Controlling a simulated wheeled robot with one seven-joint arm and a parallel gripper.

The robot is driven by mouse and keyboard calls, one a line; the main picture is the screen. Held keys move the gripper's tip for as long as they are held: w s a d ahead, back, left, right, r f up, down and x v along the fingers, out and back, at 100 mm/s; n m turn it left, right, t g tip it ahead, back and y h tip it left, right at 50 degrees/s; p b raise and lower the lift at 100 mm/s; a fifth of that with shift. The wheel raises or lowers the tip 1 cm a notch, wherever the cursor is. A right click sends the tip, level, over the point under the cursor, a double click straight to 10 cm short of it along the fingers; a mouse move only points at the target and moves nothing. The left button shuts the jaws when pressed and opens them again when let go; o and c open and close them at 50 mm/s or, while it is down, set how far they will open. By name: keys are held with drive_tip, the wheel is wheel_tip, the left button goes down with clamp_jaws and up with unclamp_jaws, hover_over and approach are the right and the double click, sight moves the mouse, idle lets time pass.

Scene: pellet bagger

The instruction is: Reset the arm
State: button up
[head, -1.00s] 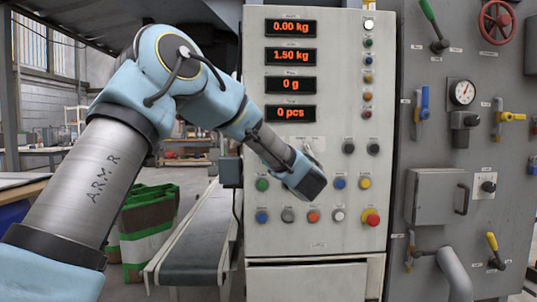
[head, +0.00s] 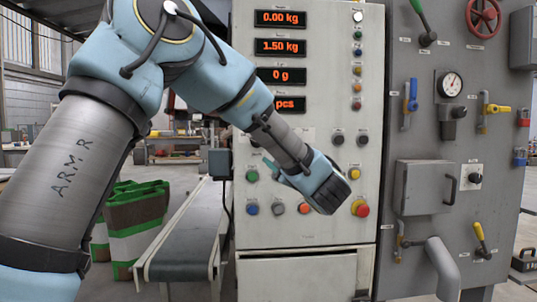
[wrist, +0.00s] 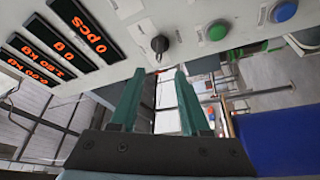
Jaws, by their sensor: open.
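My arm (head: 70,170), marked "ARM R" on its grey link, reaches from the left across the front of the control panel (head: 310,230). My gripper (wrist: 160,72) is open and empty, its two teal fingers apart in the wrist view. In the head view its end covers part of the lower button rows. In the wrist view a black switch (wrist: 160,45) and a green button (wrist: 218,30) lie beyond the fingertips.
Red-lit displays (head: 280,46) fill the panel's upper part. A grey cabinet (head: 465,150) with valves and levers stands to the right. A grey bent pipe (head: 443,265) sticks out low on the right.

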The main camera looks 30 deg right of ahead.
drive_tip(key=shift+s, duration=0.1)
idle(0.4)
drive_tip(key=w+a+f+m+g+h, duration=0.5)
drive_tip(key=w+a+f+m, duration=0.3)
drive_tip(key=w+m, duration=0.15)
drive_tip(key=s+a+f+m+g+y, duration=0.1)
drive_tip(key=s+a+f+g+y, duration=0.1)
drive_tip(key=a+f+g, duration=0.5)
drive_tip(key=s+a+f+m+y, duration=0.15)
drive_tip(key=a+f, duration=0.45)
drive_tip(key=a, duration=0.6)
drive_tip(key=s+a+f+g+y, duration=0.1)
drive_tip(key=s+a+f+g, duration=0.2)
drive_tip(key=s+a, duration=0.45)
drive_tip(key=s+a+f+g+y, duration=0.2)
drive_tip(key=s+a+f+g, duration=0.1)
drive_tip(key=s+a, duration=0.4)
wheel_tip(320, 180, up, 16)
drive_tip(key=a+p, duration=0.2)
drive_tip(key=p, duration=1.3)
drive_tip(key=shift+a+f+m+g, duration=0.2)
drive_tip(key=shift+m+g, duration=0.1)
drive_tip(key=shift+m, duration=0.1)
